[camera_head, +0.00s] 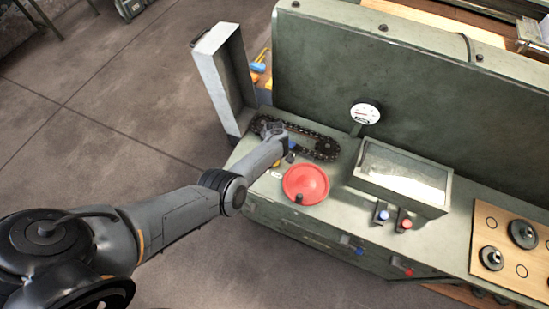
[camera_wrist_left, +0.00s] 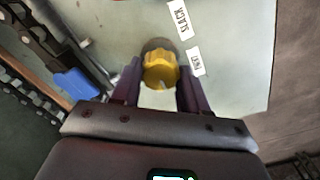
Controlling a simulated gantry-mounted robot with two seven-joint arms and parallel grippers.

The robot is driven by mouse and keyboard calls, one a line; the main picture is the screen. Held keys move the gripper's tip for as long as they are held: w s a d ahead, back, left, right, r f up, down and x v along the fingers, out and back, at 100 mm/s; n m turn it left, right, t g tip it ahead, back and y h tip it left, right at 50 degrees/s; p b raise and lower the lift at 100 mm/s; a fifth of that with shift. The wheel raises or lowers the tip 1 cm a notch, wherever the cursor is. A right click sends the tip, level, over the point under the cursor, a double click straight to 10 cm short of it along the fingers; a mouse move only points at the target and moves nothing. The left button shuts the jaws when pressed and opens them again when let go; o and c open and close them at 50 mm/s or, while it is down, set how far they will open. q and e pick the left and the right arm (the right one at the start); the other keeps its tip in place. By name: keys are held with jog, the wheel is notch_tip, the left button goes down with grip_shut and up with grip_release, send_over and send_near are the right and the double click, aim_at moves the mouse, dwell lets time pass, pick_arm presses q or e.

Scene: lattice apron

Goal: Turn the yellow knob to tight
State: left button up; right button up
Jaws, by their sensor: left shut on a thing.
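The yellow knob (camera_wrist_left: 160,68) stands on a pale green panel in the left wrist view, with a small pale mark on its lower edge. Two labels, SLACK (camera_wrist_left: 180,19) and TIGHT (camera_wrist_left: 195,62), lie to its right. My left gripper (camera_wrist_left: 157,84) is shut on the knob, one dark finger at each side. My right gripper is not in view.
A dark chain (camera_head: 322,142) runs behind my left gripper. A dial gauge (camera_head: 365,113), a glass-topped box (camera_head: 402,178) and a wooden board (camera_head: 489,225) stand further right. A blue part (camera_wrist_left: 74,84) lies left of the knob.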

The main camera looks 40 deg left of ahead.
pick_arm(q)
jog(key=shift+n, duration=0.4)
jog(key=o, duration=1.1)
jog(key=shift+c, duration=0.2)
jog(key=shift+r+p, duration=0.3)
jog(key=shift+r, duration=0.2)
notch_tip(320, 180, up, 10)
jog(key=p, duration=0.3)
jog(key=shift+p, duration=0.4)
jog(key=shift+f, duration=0.15)
